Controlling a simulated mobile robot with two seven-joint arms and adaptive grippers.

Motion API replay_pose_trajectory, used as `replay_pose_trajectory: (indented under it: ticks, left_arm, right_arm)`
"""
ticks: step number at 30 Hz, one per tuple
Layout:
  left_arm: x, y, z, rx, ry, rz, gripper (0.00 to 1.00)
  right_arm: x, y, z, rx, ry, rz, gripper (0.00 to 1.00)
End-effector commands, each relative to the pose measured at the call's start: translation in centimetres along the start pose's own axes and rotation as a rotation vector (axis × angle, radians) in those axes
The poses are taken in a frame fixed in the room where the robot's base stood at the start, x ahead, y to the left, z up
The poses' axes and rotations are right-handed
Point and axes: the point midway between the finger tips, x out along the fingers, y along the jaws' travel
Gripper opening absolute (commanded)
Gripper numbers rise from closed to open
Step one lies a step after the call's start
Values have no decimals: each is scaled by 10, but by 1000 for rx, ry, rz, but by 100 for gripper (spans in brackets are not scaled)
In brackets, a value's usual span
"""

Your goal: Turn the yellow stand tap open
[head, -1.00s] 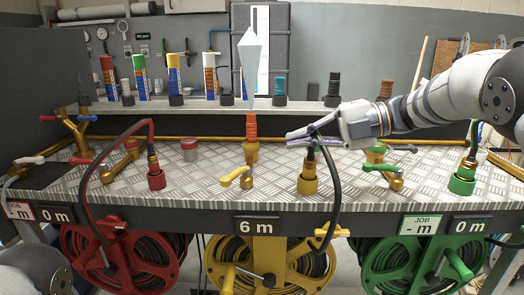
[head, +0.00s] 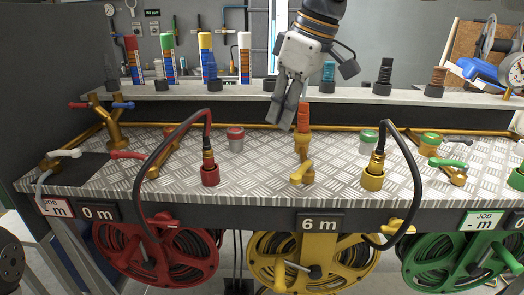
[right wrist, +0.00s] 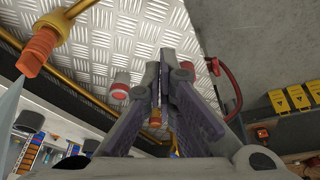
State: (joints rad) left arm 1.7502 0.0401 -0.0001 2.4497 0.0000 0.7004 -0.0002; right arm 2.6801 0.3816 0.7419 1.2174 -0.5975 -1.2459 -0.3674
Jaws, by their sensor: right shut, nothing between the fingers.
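The yellow stand tap (head: 303,147) is a brass post with an orange upper part and a yellow lever (head: 302,171) low at its front. The lever slants toward the front left. My right gripper (head: 281,122) hangs fingers down, just left of the tap's orange top, shut and empty. In the right wrist view the shut fingers (right wrist: 162,68) fill the middle. The tap's orange part (right wrist: 38,50) is at upper left, apart from them, with a pale pointed piece beside it. The lever cannot be made out in that view. My left gripper is out of the picture.
A black hose rises from a yellow socket (head: 374,180) right of the tap; a red hose socket (head: 209,174) is left. A red-topped can (head: 236,138) stands left of the gripper. Hose reels hang below the bench edge. Bare tread plate lies around the tap.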

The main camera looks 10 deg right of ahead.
Motion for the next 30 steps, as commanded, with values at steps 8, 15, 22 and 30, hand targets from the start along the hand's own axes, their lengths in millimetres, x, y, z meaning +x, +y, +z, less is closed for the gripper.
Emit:
replay_pose_trajectory:
  ticks: [8, 15, 22, 30]
  left_arm:
    - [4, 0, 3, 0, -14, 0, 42]
    - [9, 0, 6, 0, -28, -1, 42]
    - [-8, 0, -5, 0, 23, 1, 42]
    - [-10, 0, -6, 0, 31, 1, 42]
  right_arm:
    - [40, -6, 5, -1, -20, -25, 0]
    - [93, -6, 6, 0, -19, -22, 0]
    - [78, -6, 28, -2, -6, -10, 0]
    - [78, -6, 39, -2, -13, -14, 0]
